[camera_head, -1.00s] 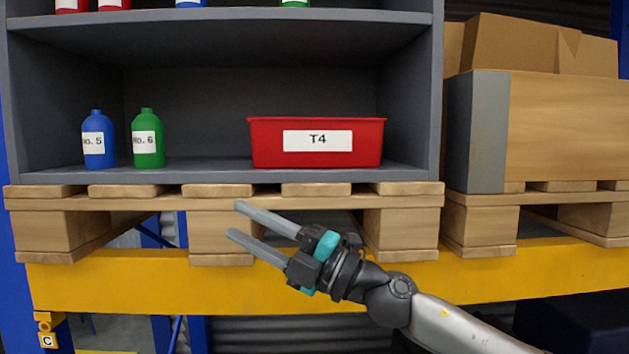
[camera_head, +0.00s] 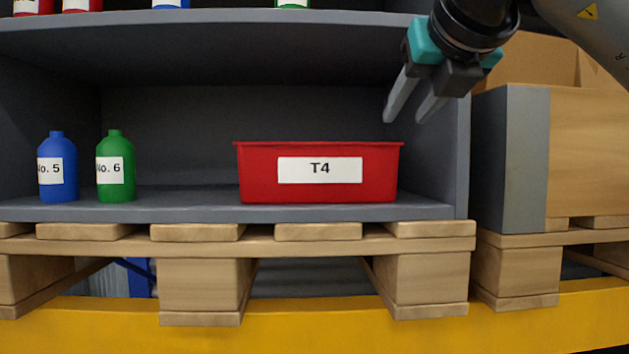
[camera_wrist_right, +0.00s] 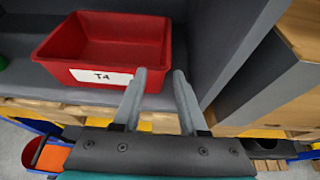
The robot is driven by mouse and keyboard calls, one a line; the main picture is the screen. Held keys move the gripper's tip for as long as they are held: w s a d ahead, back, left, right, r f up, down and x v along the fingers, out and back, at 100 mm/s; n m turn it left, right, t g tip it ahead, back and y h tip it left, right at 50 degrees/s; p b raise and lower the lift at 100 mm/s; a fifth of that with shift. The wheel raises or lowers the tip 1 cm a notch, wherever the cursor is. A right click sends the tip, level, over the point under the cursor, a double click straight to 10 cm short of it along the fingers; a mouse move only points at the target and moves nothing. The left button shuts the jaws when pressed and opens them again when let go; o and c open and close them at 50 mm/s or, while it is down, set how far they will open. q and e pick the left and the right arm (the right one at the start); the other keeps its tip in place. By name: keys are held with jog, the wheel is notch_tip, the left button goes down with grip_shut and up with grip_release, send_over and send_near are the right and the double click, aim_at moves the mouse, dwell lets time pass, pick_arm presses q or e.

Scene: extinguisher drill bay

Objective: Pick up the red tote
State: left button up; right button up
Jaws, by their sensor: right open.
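The red tote (camera_head: 320,192) with a white T4 label stands on the lower shelf, right of its middle. My right gripper (camera_head: 404,116) comes in from the upper right, open and empty, pointing down. In the head view it is above and to the right of the tote's right end. The right wrist view shows the red tote (camera_wrist_right: 122,45) from above; it looks empty. In that view the open fingers of the right gripper (camera_wrist_right: 163,85) are near the tote's front right corner, and no grip shows. My left gripper is not in view.
A blue bottle (camera_head: 57,168) and a green bottle (camera_head: 116,168) stand left of the tote on the grey shelf (camera_head: 190,207). The shelf's right side wall (camera_head: 462,160) is close to the gripper. Another shelf board (camera_head: 220,24) is above.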

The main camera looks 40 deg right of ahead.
jog(key=x, duration=0.4)
jog(key=p+x, duration=0.1)
jog(key=x, duration=0.4)
jog(key=shift+s+d+r, duration=0.1)
jog(key=shift+d+r, duration=0.05)
jog(key=shift+d, duration=0.15)
jog(key=shift+s+d+p+x, duration=0.15)
jog(key=shift+p+x, duration=0.4)
jog(key=shift+x, duration=0.75)
jog(key=shift+s+d+p+x, duration=0.1)
jog(key=shift+p+x, duration=0.45)
jog(key=shift+x, duration=0.8)
jog(key=shift+c, duration=0.4)
grip_shut()
